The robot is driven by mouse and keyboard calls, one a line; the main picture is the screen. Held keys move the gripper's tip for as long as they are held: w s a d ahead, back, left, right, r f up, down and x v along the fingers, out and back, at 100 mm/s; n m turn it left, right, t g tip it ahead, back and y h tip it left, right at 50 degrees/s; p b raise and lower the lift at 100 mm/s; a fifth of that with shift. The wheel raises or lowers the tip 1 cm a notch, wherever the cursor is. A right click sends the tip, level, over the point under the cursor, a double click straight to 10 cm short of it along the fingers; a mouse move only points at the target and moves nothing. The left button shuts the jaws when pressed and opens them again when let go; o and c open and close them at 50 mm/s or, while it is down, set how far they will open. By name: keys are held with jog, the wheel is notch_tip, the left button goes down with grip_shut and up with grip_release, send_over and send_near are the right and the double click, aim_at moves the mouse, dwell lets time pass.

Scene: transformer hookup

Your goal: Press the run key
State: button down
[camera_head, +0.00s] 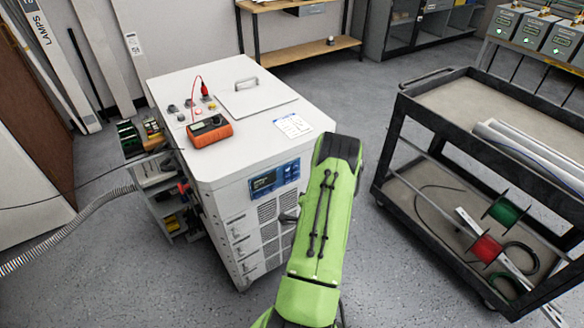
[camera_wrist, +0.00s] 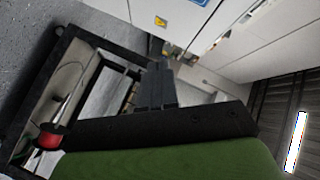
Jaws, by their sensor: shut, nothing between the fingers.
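The white transformer cabinet (camera_head: 225,188) stands left of centre in the head view. A blue control panel (camera_head: 275,180) with a dark display is on its front face, near the top. I cannot make out the run key on it. My green arm reaches up in front of the cabinet's right side. My gripper (camera_head: 288,218) shows only as a small dark tip left of the arm, below the panel. In the wrist view my gripper (camera_wrist: 160,68) is shut and empty. Whether it touches the cabinet I cannot tell.
An orange multimeter (camera_head: 210,130) with a red lead and a paper sheet (camera_head: 293,125) lie on the cabinet top. A black cart (camera_head: 480,140) with red and green spools stands at right. A grey hose (camera_head: 70,225) runs at left. Floor between cabinet and cart is clear.

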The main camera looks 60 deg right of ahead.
aim_at(295, 166)
jog(key=w+d+p, duration=0.4)
jog(key=w+p, duration=0.3)
jog(key=shift+w, duration=0.4)
jog(key=shift+w+p, duration=0.1)
jog(key=shift+p, duration=0.2)
dwell(1.4)
jog(key=shift+w+d, duration=0.2)
jog(key=shift+w, duration=0.1)
jog(key=shift+w+d+p, duration=0.15)
jog(key=shift+w+p, duration=0.2)
dwell(0.6)
jog(key=shift+s, duration=0.1)
jog(key=shift+s+a, duration=0.35)
jog(key=shift+s, duration=0.25)
